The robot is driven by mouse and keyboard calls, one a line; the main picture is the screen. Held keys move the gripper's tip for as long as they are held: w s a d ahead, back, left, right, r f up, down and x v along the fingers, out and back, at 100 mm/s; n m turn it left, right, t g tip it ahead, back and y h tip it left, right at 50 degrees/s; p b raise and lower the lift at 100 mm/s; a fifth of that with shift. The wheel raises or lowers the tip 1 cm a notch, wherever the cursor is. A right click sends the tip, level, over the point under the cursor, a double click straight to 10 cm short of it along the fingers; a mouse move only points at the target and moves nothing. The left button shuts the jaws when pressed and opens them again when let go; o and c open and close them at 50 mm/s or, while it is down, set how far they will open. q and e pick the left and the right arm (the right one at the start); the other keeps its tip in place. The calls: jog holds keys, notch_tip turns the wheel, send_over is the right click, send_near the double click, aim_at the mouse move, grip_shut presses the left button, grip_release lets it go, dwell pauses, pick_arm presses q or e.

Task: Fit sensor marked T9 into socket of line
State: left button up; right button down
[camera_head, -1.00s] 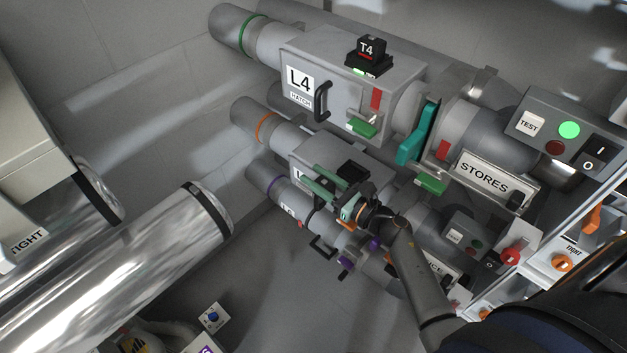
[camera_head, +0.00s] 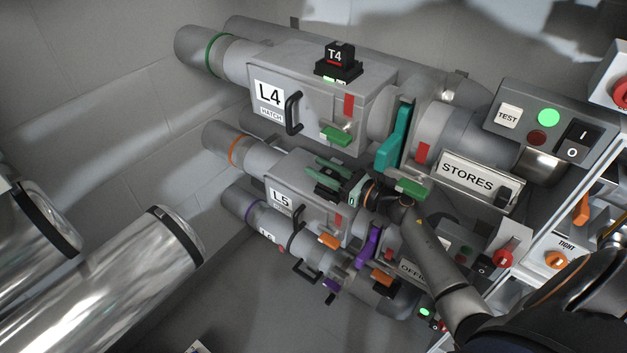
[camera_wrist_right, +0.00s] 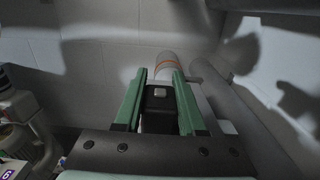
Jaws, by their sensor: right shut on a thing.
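My right gripper (camera_head: 340,178), with green fingers, is over the top of the L5 housing (camera_head: 297,187). It is shut on a small black block (camera_head: 328,190), which looks like a sensor; its marking cannot be read. In the right wrist view the black block (camera_wrist_right: 158,100) sits between the two green fingers (camera_wrist_right: 158,92). The gripper and block cover the place of the dark socket on L5, so I cannot tell whether the block is seated or just above. My left gripper is not in view.
The L4 housing (camera_head: 360,100) behind carries a T4 sensor (camera_head: 335,57) on top. A teal lever (camera_head: 396,135) and a purple lever (camera_head: 369,246) stand near the arm. The STORES control box (camera_head: 540,125) is at right. Shiny pipes (camera_head: 120,270) lie at lower left.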

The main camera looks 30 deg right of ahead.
jog(key=shift+w+d+f+b, duration=0.1)
jog(key=shift+w+d+b, duration=0.15)
jog(key=shift+d, duration=0.2)
jog(key=shift+w+d+f+b, duration=0.15)
jog(key=shift+d+b, duration=0.1)
jog(key=shift+d, duration=0.2)
jog(key=shift+f+b, duration=0.85)
jog(key=shift+b, duration=0.2)
jog(key=shift+f, duration=0.2)
pick_arm(q)
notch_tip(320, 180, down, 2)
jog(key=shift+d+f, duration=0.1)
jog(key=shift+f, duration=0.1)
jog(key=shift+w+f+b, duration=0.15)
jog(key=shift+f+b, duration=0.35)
jog(key=shift+b, duration=0.05)
pick_arm(e)
jog(key=shift+f, duration=0.3)
jog(key=shift+c, duration=2.1)
grip_release()
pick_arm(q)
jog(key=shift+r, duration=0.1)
